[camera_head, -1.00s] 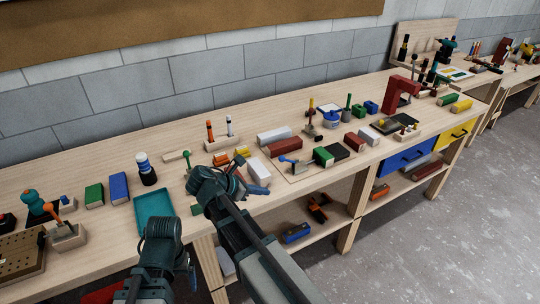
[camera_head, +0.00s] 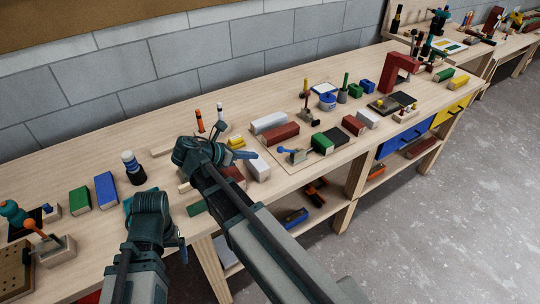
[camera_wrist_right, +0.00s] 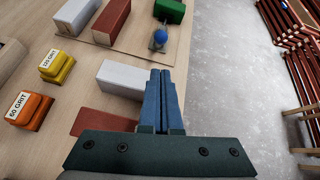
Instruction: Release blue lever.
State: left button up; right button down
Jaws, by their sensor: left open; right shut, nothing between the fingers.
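The blue lever (camera_head: 282,150) has a round blue knob and a grey mount, near the bench's front edge beside a green block. In the right wrist view its knob (camera_wrist_right: 160,36) is just beyond the fingertips, with a gap between. My right gripper (camera_head: 243,155) is shut and empty, pointing toward the lever from its left. Its two blue fingers (camera_wrist_right: 160,76) lie together in the wrist view. My left gripper (camera_head: 178,238) is low at the left, over the bench's front; its fingertips are mostly hidden by my arm.
A white block (camera_head: 257,167) lies on the bench beside my right fingers. A green-and-grey block (camera_head: 321,144) lies right of the lever, with red and white blocks (camera_head: 281,134) behind it. An orange lever (camera_head: 35,230) is at far left. Floor is open at right.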

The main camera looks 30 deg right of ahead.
jog(key=b, duration=0.5)
send_near(288, 151)
notch_tip(288, 151, down, 3)
jog(key=shift+w+a+f, duration=0.1)
jog(key=shift+a+f, duration=0.05)
jog(key=shift+x, duration=0.85)
